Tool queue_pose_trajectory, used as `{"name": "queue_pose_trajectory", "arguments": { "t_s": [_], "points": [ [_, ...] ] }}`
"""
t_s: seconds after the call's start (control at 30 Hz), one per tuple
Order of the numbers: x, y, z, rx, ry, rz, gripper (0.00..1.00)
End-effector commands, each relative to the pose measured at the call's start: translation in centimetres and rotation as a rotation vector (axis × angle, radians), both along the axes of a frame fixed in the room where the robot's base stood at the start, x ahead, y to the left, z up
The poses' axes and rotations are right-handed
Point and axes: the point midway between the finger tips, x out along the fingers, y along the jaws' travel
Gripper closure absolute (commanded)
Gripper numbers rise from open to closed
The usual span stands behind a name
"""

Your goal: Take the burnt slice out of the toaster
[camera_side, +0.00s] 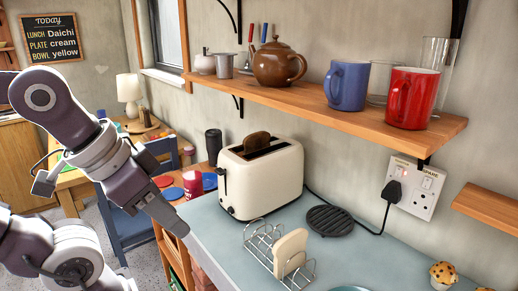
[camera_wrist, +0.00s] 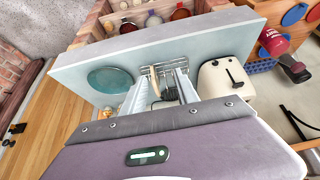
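The dark brown burnt slice (camera_side: 256,142) sticks up from a slot of the cream toaster (camera_side: 262,180), which stands on the pale blue counter. The toaster also shows in the wrist view (camera_wrist: 225,82), where I cannot make out the slice. My gripper (camera_side: 181,232) is at the counter's left edge, in front of and below the toaster's top, apart from it. In the wrist view its two grey fingers (camera_wrist: 164,76) are spread with nothing held between them. The fingertips are hard to make out in the side view.
A wire toast rack (camera_side: 262,250) holding a pale slice (camera_side: 290,250) stands before the toaster. A black trivet (camera_side: 330,220) lies right of it. The toaster's cord runs to a wall socket (camera_side: 415,187). A wooden shelf (camera_side: 330,108) with mugs and a teapot overhangs behind.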

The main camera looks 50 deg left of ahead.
Motion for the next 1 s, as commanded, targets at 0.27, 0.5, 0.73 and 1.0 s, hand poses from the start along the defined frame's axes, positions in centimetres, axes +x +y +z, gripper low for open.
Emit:
{"name": "queue_pose_trajectory", "arguments": {
  "t_s": [0.27, 0.5, 0.73, 1.0],
  "points": [
    [0.8, 0.6, 0.2, 0.013, -0.014, 0.02, 0.63],
    [18.7, 14.9, 4.9, 0.265, -0.383, 0.261, 0.63],
    [29.9, 25.1, 1.1, 0.175, -0.656, 0.078, 0.63],
    [31.2, 25.6, -2.1, 0.04, -0.686, -0.017, 0.63]
  ]
}}
